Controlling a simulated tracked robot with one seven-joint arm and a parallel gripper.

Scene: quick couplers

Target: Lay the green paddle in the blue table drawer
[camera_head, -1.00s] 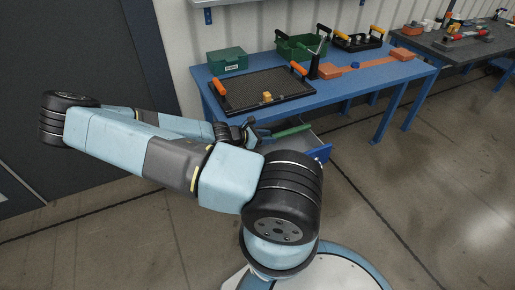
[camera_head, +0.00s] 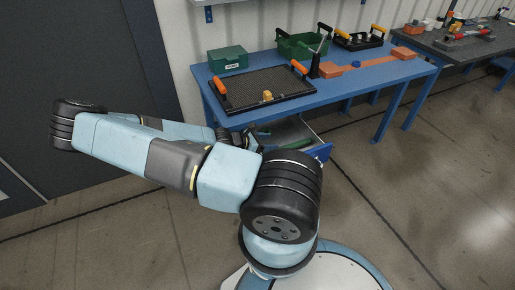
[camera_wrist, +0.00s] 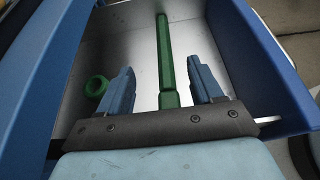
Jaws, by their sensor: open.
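The blue table drawer (camera_head: 317,152) is open below the blue table. In the wrist view its blue side wall (camera_wrist: 262,60) and pale metal floor (camera_wrist: 125,45) show. The green paddle (camera_wrist: 165,60) lies inside the drawer, its long bar running away from me. My gripper (camera_wrist: 163,82) is open over the drawer, with one finger on each side of the paddle's near end and a gap to both. The paddle shows partly in the head view (camera_head: 297,145). My arm hides most of my gripper there.
On the table (camera_head: 350,75) stand a black tray with orange handles (camera_head: 265,90), a green box (camera_head: 227,60) and a green crate (camera_head: 300,46). The floor to the right is clear.

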